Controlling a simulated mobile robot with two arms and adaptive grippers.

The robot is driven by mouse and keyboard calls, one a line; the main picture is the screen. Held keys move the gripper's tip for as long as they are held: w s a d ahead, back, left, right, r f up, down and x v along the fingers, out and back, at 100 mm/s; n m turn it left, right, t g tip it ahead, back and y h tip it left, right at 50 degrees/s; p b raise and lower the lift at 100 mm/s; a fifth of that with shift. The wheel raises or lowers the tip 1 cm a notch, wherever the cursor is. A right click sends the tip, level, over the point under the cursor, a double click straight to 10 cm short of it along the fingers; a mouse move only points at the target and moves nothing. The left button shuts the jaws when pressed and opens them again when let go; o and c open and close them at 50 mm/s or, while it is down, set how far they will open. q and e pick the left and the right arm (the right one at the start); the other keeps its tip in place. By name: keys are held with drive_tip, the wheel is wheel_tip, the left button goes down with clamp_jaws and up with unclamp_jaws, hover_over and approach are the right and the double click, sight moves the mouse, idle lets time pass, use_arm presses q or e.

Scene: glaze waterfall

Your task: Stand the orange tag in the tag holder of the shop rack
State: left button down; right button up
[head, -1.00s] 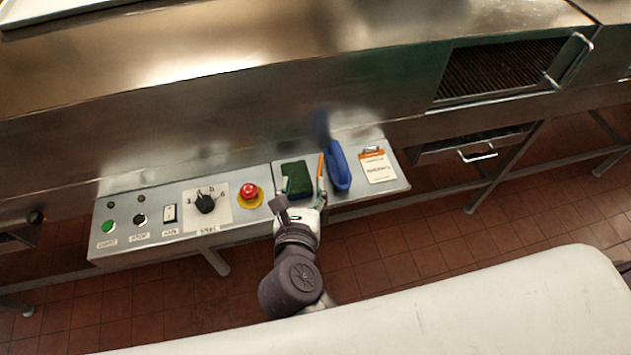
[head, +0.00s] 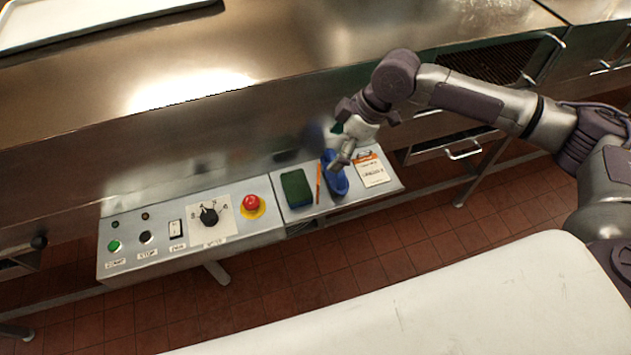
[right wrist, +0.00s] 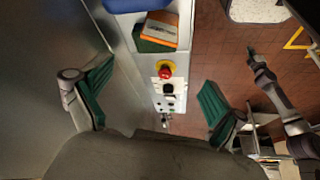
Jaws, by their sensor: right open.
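A narrow orange strip (head: 318,182) shows on the steel ledge in the head view, between a green block and a blue scoop-like thing. In the right wrist view it looks like a broad orange plate (right wrist: 161,29), which I take for the orange tag. It overlaps the green block there; I cannot tell whether a holder grips it. No shop rack or tag holder is clearly recognisable. My right gripper (head: 341,142) is open and empty, above the blue thing. Its spread fingers show in the right wrist view (right wrist: 152,100). A dark arm with a green tip (right wrist: 252,56), probably my left, shows there.
The green block (head: 297,188) and blue scoop-like thing (head: 334,177) flank the strip closely. A clipboard with an orange band (head: 373,172) lies to their right. A red button (head: 251,202) and control panel (head: 180,255) are left. A white surface (head: 430,300) fills the front.

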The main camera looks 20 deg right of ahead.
sight(319, 179)
drive_tip(key=shift+h, duration=0.3)
drive_tip(key=p+x, duration=0.1)
drive_tip(key=x, duration=0.3)
drive_tip(key=d+p+x, duration=0.1)
drive_tip(key=x, duration=0.3)
drive_tip(key=p+x, duration=0.1)
drive_tip(key=x, duration=0.3)
drive_tip(key=shift+d+f, duration=0.15)
drive_tip(key=shift+f, duration=0.65)
drive_tip(key=c, duration=1.3)
